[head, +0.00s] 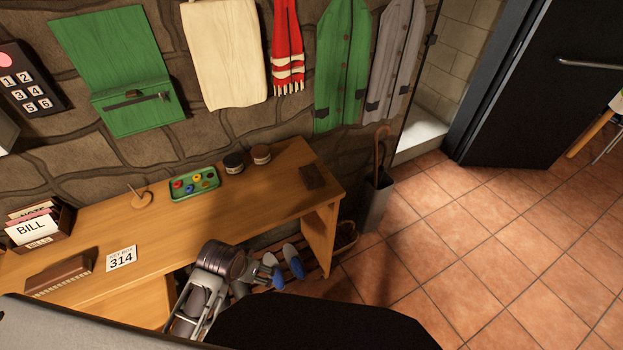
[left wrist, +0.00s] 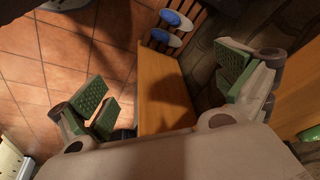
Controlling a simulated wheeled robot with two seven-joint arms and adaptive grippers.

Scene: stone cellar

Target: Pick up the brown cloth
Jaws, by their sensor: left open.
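The brown cloth (head: 313,176) looks like a small dark brown folded piece lying flat on the right end of the wooden desk (head: 240,212). I do not make it out in the left wrist view. My left gripper (head: 192,308) is low in front of the desk, to the left of and nearer than the cloth, and apart from it. In the left wrist view its two green-padded fingers (left wrist: 168,92) are spread wide with nothing held between them. My right gripper is not in view.
On the desk are a green tray (head: 193,184), two round tins, a bill box (head: 36,226), a brush (head: 60,275) and a number card (head: 121,258). A bin with a cane (head: 376,200) stands right of the desk. Blue slippers (head: 292,262) lie below. The tiled floor at right is clear.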

